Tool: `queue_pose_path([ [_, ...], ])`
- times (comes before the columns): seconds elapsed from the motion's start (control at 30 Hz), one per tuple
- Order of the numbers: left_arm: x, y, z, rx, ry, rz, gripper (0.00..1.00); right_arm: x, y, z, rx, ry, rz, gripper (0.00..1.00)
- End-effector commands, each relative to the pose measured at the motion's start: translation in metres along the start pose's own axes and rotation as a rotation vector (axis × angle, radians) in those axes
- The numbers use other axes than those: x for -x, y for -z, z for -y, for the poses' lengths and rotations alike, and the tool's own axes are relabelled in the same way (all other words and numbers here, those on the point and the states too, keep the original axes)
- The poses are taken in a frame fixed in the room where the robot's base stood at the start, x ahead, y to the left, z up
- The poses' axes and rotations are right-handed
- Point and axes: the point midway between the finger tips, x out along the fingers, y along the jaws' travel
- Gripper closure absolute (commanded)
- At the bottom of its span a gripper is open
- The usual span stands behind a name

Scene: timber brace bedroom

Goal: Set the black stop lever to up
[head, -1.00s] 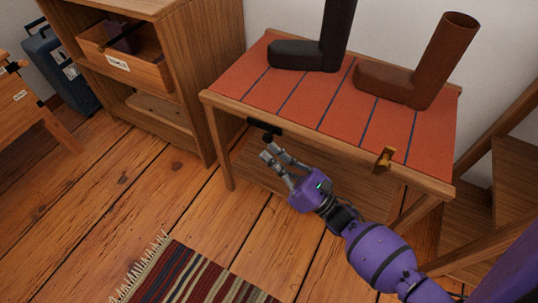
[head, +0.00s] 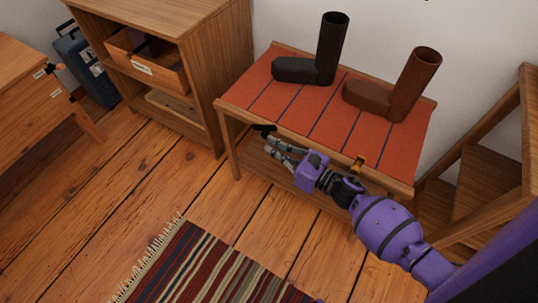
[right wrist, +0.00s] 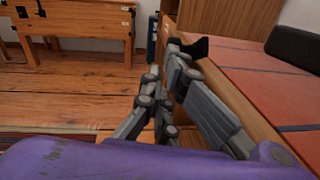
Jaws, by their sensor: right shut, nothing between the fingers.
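The black stop lever (head: 264,128) is on the front edge of the red-topped bench (head: 322,121), near its left end. In the right wrist view, the black lever (right wrist: 198,47) shows just beyond the fingers, with part of it standing above the wooden edge. My right gripper (head: 269,146) is shut and empty, its fingertips close in front of and just below the lever. I cannot tell whether they touch it. The gripper hides the lever's lower part. My left gripper is not in view.
A brass lever or catch (head: 358,163) sits on the same front edge, close to my right forearm. A black boot-shaped form (head: 327,55) and a brown one (head: 409,85) stand on the bench. A shelf unit (head: 195,60) is at left; a striped rug (head: 215,270) lies in front.

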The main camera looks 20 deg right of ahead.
Motion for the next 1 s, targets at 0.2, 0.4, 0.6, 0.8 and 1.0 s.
queue_pose_path([
  [0.2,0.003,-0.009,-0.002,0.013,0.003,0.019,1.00,0.000,-0.003,0.000,0.000,0.001,0.001,1.00],
  [0.4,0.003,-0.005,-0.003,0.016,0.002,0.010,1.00,0.000,-0.004,0.000,0.000,0.001,0.001,1.00],
  [0.6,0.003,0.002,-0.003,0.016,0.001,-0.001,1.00,0.000,-0.004,0.000,0.000,0.001,0.002,1.00],
  [0.8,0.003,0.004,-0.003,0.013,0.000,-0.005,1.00,0.000,-0.004,0.000,0.000,0.001,0.002,1.00],
  [1.0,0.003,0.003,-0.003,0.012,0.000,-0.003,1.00,0.000,-0.004,0.000,0.000,0.000,0.002,1.00],
])
